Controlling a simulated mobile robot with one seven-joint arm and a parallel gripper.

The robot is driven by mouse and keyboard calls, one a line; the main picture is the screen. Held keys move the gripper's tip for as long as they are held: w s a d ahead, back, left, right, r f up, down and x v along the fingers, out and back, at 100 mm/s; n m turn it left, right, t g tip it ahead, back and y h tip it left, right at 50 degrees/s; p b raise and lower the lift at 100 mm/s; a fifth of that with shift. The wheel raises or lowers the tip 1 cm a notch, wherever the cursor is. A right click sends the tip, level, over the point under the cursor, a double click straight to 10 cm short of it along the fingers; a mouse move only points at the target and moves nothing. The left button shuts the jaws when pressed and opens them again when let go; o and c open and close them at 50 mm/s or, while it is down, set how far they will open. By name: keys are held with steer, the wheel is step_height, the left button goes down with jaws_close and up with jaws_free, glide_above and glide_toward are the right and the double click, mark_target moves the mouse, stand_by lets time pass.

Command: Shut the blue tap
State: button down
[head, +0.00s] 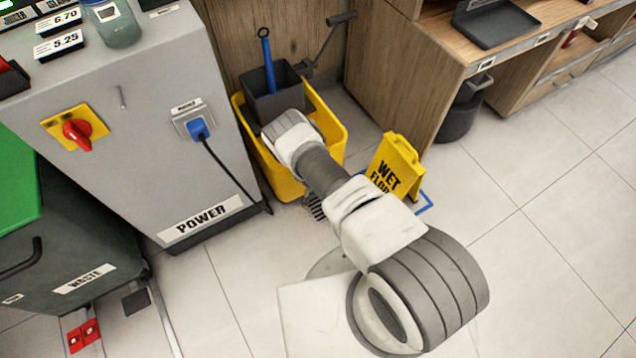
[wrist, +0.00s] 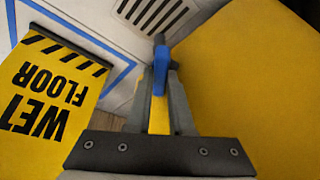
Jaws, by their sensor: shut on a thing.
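The blue tap (wrist: 160,68) shows as a small blue lever in the wrist view, on the near side of the yellow mop bucket (wrist: 250,90). My gripper (wrist: 161,88) is around it from above, its two dark fingers shut on the blue lever. A yellow strip shows between the fingers below the lever. A short grey piece sticks out beyond the blue part. In the head view the yellow bucket (head: 328,125) stands against the wooden panel; my arm hides the tap and my gripper there.
A yellow wet floor sign (head: 394,168) stands right of the bucket, close to my arm; it also shows in the wrist view (wrist: 50,90). A floor drain grate (wrist: 150,14) lies beyond the tap. The grey power cabinet (head: 150,130) is at left. Open floor lies at right.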

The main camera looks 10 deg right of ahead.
stand_by(0.3)
steer(key=c, duration=0.8)
jaws_free()
steer(key=shift+n, duration=0.3)
